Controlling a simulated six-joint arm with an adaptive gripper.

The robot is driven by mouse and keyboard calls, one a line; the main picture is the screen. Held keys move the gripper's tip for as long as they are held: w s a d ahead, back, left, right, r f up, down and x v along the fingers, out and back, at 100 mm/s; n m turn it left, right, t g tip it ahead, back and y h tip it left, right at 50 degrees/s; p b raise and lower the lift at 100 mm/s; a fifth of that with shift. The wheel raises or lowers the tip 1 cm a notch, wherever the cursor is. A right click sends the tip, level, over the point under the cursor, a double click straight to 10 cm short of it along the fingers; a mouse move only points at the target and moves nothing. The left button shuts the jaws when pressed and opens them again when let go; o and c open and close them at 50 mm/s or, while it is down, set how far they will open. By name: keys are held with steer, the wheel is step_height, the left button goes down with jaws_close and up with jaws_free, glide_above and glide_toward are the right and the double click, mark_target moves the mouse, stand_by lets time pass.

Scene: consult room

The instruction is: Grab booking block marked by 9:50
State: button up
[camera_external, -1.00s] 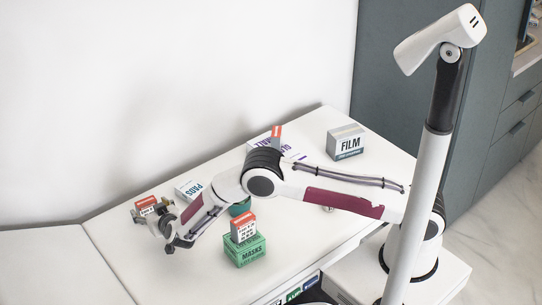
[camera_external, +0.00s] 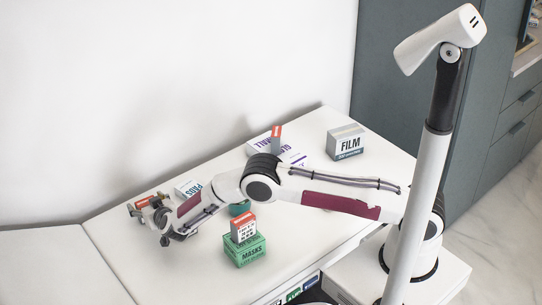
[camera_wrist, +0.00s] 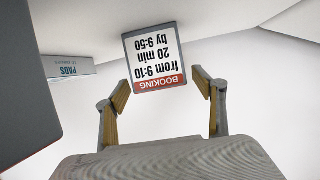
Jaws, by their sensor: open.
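The booking block (camera_wrist: 155,60) reads "BOOKING, from 9:10, 20 min, by 9:50" upside down in the wrist view, with a red band along its lower edge. My gripper (camera_wrist: 162,92) is open, its two fingertips apart on either side of the block's red end. I cannot tell whether they touch it. In the external view my gripper (camera_external: 152,210) is low at the table's far left and covers most of this block (camera_external: 144,200); only bits of red show. Another red-topped block (camera_external: 243,228) stands on the green MASKS box (camera_external: 245,250).
A white PADS box (camera_external: 188,188) stands close behind my gripper, and in the wrist view it is at left (camera_wrist: 68,66). A third red-topped block (camera_external: 276,138) is by a white box with purple lettering (camera_external: 262,146). A grey FILM box (camera_external: 345,142) stands at far right.

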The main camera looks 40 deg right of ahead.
steer(key=shift+w, duration=0.15)
stand_by(0.4)
steer(key=c, duration=1.2)
steer(key=shift+r, duration=0.15)
steer(key=shift+c, duration=0.2)
steer(key=shift+r, duration=4.85)
